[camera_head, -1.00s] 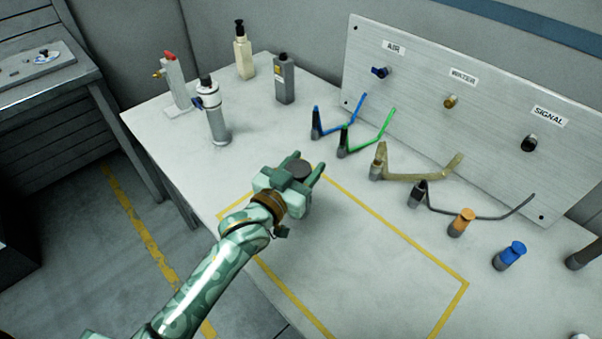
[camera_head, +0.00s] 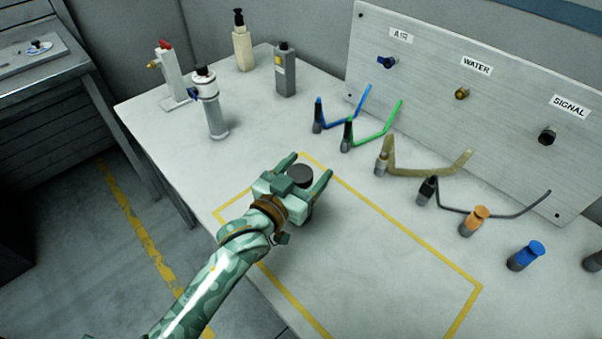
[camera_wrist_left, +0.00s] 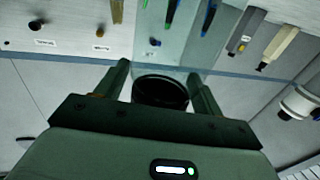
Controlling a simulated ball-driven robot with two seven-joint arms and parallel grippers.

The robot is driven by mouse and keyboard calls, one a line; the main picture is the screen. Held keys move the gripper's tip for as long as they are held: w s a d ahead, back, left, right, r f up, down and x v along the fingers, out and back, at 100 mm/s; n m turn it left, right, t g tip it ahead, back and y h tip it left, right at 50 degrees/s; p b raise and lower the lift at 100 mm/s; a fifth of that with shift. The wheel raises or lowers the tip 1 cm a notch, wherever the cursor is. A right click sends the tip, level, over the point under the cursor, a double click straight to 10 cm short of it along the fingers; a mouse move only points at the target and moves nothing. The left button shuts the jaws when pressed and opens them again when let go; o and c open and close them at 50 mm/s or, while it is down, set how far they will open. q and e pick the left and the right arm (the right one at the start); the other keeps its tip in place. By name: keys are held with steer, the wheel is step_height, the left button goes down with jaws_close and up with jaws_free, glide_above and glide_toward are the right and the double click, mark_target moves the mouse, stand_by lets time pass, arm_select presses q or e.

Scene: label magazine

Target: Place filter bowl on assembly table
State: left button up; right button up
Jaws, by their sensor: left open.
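The filter bowl shows as a dark round piece (camera_head: 300,176) between the two fingers of my left gripper (camera_head: 309,166), near the far corner of the yellow outline on the assembly table (camera_head: 360,270). In the left wrist view the dark round piece (camera_wrist_left: 160,91) sits between the spread fingers of the left gripper (camera_wrist_left: 158,70), with gaps on both sides. The gripper is open around it. Its lower part is hidden by the gripper in the head view, so I cannot tell how it meets the table. My right gripper is not in view.
A filter unit (camera_head: 212,108), a red-topped valve block (camera_head: 174,80) and two bottles stand at the back left. Blue (camera_head: 350,112) and green (camera_head: 372,132) hoses and several fittings stand before the AIR, WATER, SIGNAL panel (camera_head: 420,95). The outlined area's front is clear.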

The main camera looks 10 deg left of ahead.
arm_select(q)
steer(key=p+v, duration=0.2)
steer(key=v, duration=1)
